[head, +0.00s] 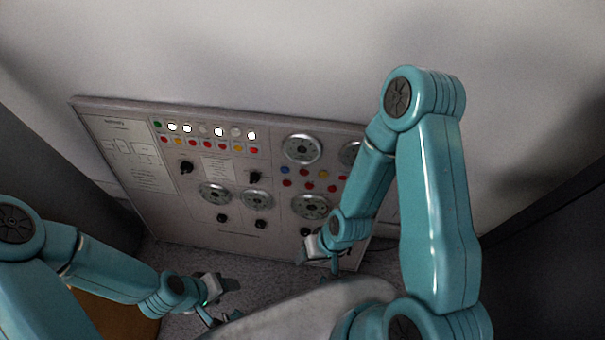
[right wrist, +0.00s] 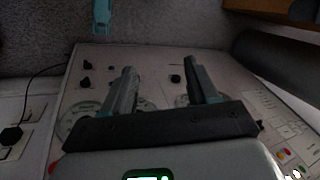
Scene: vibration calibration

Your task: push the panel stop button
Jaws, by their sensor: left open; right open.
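The grey control panel (head: 140,190) leans at the back in the head view, with rows of small red, yellow and blue buttons (head: 308,186), lit white indicators, dials and black knobs. I cannot tell which button is the stop button. My left gripper (head: 222,300) is open and empty, low in front of the panel and apart from it. My right gripper (head: 315,257) is near the panel's lower right; its arm hides part of that side. In the right wrist view its two fingers (right wrist: 163,82) are spread with nothing between them, with the panel (right wrist: 153,62) behind, seen upside down.
The pale wall (head: 250,50) rises behind the panel. Dark surfaces stand at both sides. Grey carpet (head: 180,258) shows below the panel. In the right wrist view a black cable (right wrist: 38,78) runs beside the panel, near a pale plate with a black plug-like piece (right wrist: 11,136).

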